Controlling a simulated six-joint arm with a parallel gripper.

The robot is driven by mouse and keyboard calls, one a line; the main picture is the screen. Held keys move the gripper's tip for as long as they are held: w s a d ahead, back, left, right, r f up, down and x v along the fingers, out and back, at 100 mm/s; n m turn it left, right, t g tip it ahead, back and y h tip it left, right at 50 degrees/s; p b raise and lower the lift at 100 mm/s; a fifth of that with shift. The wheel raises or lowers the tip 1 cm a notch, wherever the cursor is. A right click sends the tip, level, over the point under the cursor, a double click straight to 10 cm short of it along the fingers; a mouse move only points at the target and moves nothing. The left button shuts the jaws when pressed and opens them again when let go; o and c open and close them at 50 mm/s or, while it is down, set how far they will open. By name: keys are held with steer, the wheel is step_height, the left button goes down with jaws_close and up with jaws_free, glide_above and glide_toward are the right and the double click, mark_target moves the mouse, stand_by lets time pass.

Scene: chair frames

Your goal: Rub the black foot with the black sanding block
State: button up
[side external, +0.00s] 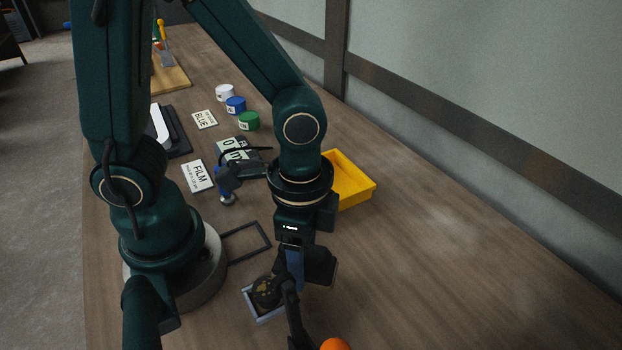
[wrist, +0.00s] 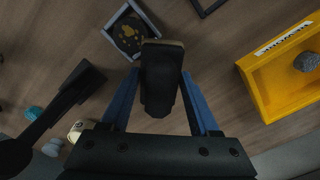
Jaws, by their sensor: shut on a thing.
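My gripper (wrist: 160,80) is shut on the black sanding block (wrist: 160,92), which sits between its two blue fingers. The side view shows my gripper (side external: 293,268) pointing down, with the block largely hidden there. The black foot (wrist: 130,35) is a round dark piece with gold-brown patches. It sits inside a small grey square tray (wrist: 111,29), just beyond the block in the wrist view. In the side view the foot (side external: 265,291) lies in the tray (side external: 250,304), just left of and below my gripper. I cannot tell whether the block touches the foot or tray.
A yellow bin (side external: 352,183) stands behind my gripper; in the wrist view the bin (wrist: 250,80) holds a grey lump (wrist: 307,62). A dark frame (side external: 248,242) lies left. Labelled cards (side external: 197,176) and coloured pots (side external: 236,105) are farther back. The table at right is clear.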

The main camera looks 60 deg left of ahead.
steer(key=shift+w+r, duration=0.1)
steer(key=shift+r, duration=2.95)
steer(key=shift+r, duration=1.5)
